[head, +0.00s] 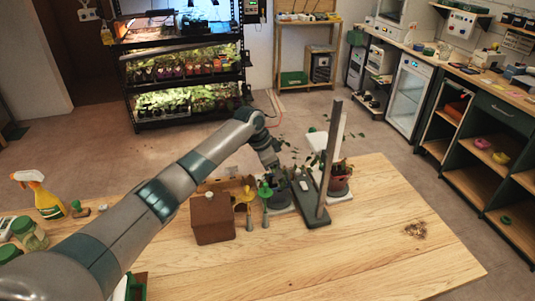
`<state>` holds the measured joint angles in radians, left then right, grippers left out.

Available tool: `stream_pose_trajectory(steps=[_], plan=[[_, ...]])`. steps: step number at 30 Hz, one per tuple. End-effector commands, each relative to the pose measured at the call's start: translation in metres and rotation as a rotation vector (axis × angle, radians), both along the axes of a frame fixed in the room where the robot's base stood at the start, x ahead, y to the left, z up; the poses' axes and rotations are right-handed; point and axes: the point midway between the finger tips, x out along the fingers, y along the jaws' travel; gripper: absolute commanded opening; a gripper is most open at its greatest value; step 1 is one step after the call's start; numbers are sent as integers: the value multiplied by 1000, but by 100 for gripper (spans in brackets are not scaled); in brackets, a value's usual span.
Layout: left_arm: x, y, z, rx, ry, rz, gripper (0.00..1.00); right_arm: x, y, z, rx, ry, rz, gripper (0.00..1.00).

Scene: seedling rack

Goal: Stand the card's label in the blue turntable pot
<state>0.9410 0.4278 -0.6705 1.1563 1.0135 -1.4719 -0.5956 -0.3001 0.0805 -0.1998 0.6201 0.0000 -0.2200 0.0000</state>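My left arm comes in from the lower left and reaches across the wooden table. Its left gripper (274,172) is at the group of plants and pots near the table's middle. The fingertips are hidden among leaves and pots, so I cannot tell whether they hold anything. A dark reddish pot with a leafy plant (339,184) stands right of the gripper, behind a tall upright post (329,157) on a dark flat base (313,215). I cannot clearly make out a blue pot, the card or a label at this size. My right gripper is not in view.
A brown house-shaped box (212,218) stands left of the gripper, beside yellow and green-topped tools (265,205). A spray bottle (41,194) and jars (30,234) are at the left. Crumbs (416,230) lie on the right. The table's front and right (400,265) are mostly clear.

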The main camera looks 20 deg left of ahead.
Motion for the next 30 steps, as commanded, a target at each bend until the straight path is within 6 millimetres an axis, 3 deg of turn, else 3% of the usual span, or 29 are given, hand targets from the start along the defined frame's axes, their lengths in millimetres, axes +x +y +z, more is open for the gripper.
stream_pose_trajectory(steps=[8, 24, 30], plan=[[-7, 13, 32, 1, -3, 0, 23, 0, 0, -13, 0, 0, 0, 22], [-30, 46, 129, 2, -3, 1, 23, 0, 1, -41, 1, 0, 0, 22], [-34, 52, 149, 0, -1, 0, 23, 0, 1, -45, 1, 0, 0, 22]])
